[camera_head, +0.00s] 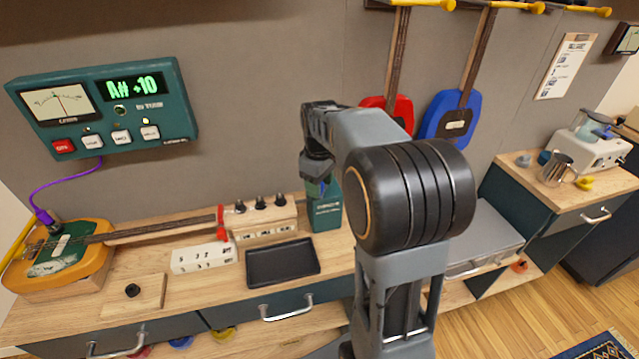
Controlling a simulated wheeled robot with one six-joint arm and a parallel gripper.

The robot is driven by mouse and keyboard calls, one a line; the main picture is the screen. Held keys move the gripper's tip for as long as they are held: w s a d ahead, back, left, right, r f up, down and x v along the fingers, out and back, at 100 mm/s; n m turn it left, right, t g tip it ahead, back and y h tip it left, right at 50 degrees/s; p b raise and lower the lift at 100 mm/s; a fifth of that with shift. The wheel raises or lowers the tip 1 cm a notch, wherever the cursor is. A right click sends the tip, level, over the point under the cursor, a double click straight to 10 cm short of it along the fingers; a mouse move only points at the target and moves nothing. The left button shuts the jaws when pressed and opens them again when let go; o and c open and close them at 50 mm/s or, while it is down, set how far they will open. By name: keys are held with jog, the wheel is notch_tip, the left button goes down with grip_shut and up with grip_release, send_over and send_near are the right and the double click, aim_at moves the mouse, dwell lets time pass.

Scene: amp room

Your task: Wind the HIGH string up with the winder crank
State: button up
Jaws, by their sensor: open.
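An orange-bodied string instrument (95,262) with a green plate lies on the bench, its neck pointing right. Its neck ends at a wooden head block (268,222) with three black pegs (261,203) on top; the labels below them are too small to read. A teal tuner box (105,108) on the wall shows "A# +10" in green. My gripper (318,187) is open, pointing down in front of a dark green container (326,214), right of the head block. A small blue piece shows near the fingertips; I cannot tell what it is. I cannot make out a winder crank.
A black tray (283,262) and a white numbered block (203,258) lie in front of the head block. A small board with a black knob (132,291) lies at front left. Red (388,103) and blue (451,117) guitars hang on the wall.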

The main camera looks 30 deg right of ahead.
jog(key=shift+c, duration=0.4)
jog(key=c, duration=0.8)
jog(key=shift+c, duration=0.2)
jog(key=shift+a, duration=0.1)
jog(key=m, duration=0.1)
jog(key=w+m+p, duration=0.1)
jog(key=m, duration=0.1)
jog(key=a+m+p, duration=0.1)
jog(key=shift+w+m, duration=0.35)
jog(key=shift+m, duration=0.05)
jog(key=shift+w+a+m+p, duration=0.15)
jog(key=shift+w+m+p, duration=0.25)
jog(key=shift+m, duration=0.65)
jog(key=shift+w+a+m+p, duration=0.15)
jog(key=shift+w+m, duration=0.35)
jog(key=shift+m, duration=0.55)
jog(key=o, duration=0.9)
